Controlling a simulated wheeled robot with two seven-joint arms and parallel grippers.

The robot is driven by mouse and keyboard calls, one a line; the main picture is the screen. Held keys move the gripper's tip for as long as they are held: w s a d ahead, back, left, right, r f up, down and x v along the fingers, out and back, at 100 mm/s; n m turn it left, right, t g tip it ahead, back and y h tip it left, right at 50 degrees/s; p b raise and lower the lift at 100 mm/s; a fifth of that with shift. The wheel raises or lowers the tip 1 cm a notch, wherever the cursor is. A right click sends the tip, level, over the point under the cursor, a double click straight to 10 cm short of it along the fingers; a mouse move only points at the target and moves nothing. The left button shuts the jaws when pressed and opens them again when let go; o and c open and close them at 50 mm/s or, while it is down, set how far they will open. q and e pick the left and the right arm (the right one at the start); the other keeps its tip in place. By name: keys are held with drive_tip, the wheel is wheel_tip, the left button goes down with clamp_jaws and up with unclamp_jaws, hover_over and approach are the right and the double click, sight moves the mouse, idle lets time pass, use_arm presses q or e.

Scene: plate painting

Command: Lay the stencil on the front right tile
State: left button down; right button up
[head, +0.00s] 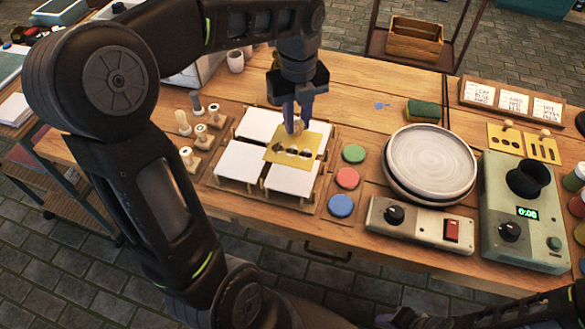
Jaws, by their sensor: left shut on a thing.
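My left gripper (297,122) comes down over the tile rack, shut on the knob of a yellow stencil (271,154). The stencil is a flat plate with a row of dark cutouts. It shows over the front part of the back right tile and the back part of the front right tile (290,182). I cannot tell whether it touches them. The other white tiles are the back left one (258,124) and the front left one (239,161). The back right tile is partly hidden by the stencil and gripper.
Green, red and blue pads (347,178) stand right of the rack. Beyond are a grey turntable (432,160), a switch box (420,222) and a green timer box (520,200). Two yellow stencils (505,142) stand at the right. Stamps (201,133) stand left.

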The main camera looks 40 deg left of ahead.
sight(296, 138)
use_arm(q)
drive_tip(key=shift+a+r+p, duration=0.15)
drive_tip(key=shift+r+p, duration=0.2)
drive_tip(key=shift+p, duration=0.75)
drive_tip(key=shift+f, duration=0.15)
drive_tip(key=shift+w+f, duration=0.1)
drive_tip(key=shift+f, duration=0.05)
drive_tip(key=shift+f, duration=0.15)
wheel_tip(296, 138, down, 6)
drive_tip(key=shift+a, duration=0.1)
drive_tip(key=shift+f, duration=0.1)
wheel_tip(296, 138, down, 3)
drive_tip(key=shift+f, duration=0.25)
